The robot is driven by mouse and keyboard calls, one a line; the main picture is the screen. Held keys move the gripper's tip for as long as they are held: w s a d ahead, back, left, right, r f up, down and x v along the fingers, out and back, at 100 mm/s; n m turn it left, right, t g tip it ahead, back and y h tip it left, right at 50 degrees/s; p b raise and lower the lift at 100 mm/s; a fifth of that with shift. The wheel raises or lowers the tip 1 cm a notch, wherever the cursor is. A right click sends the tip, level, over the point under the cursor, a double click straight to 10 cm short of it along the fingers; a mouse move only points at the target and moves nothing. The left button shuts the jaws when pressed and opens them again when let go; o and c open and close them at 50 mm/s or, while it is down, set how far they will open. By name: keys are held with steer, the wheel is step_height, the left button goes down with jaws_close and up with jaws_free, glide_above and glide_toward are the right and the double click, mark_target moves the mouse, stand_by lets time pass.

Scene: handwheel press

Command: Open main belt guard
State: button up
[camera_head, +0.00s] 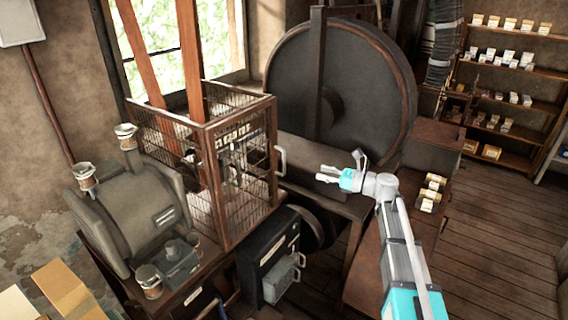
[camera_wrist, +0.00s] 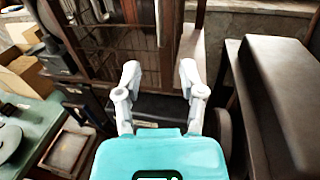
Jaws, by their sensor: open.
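The main belt guard (camera_head: 206,170) is a wire-mesh cage in a brown frame around the two slanting belts, left of centre in the head view. Its mesh door looks shut. A pale upright handle (camera_head: 281,161) sits on its right edge. In the wrist view the guard (camera_wrist: 112,50) fills the upper middle, with the handle (camera_wrist: 160,22) ahead of the fingertips. My gripper (camera_head: 341,168) is open and empty, to the right of the handle and apart from it. Both fingers of the gripper (camera_wrist: 159,78) show in the wrist view, spread with nothing between them.
A large dark wheel (camera_head: 340,95) stands behind my gripper. A dark bench (camera_head: 325,202) lies below it, also at right in the wrist view (camera_wrist: 285,100). A grey motor housing (camera_head: 140,212) is left of the guard, a black box (camera_head: 268,250) below. Open floor (camera_head: 485,240) lies right.

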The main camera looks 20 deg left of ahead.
mark_target(284, 172)
steer(key=shift+a, duration=0.1)
steer(key=a, duration=0.4)
steer(key=w+a, duration=0.1)
steer(key=a, duration=0.4)
steer(key=w+a, duration=0.1)
steer(key=a, duration=0.3)
steer(key=shift+a, duration=0.25)
jaws_close()
